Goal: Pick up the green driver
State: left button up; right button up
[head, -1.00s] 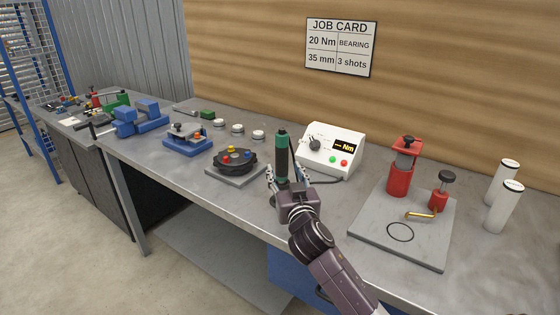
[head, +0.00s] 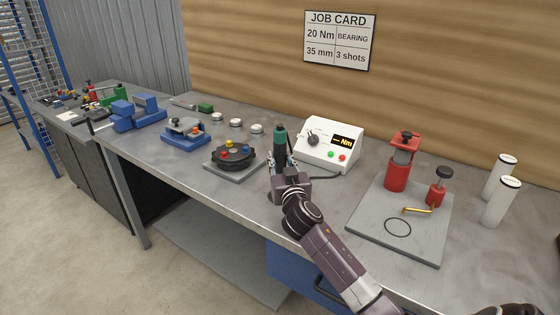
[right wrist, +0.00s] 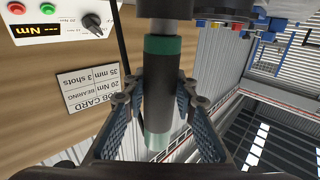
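My left gripper is not in view.
The white controller box (head: 329,145) with a cable is close on the right. A round black dial fixture (head: 233,155) is close on the left. A grey plate (head: 370,222) with a red press (head: 397,173) stands further right, beside white cylinders (head: 499,203). Blue fixtures (head: 185,136) lie further left.

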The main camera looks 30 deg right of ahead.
jog(key=c, duration=0.5)
jog(key=shift+r, duration=0.1)
grip_shut()
jog(key=shift+r, duration=0.3)
pick_arm(q)
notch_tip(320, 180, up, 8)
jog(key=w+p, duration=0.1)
jog(key=p, duration=0.7)
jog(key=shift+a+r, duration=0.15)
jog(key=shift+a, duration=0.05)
pick_arm(e)
notch_tip(320, 180, up, 28)
jog(key=shift+r, duration=0.2)
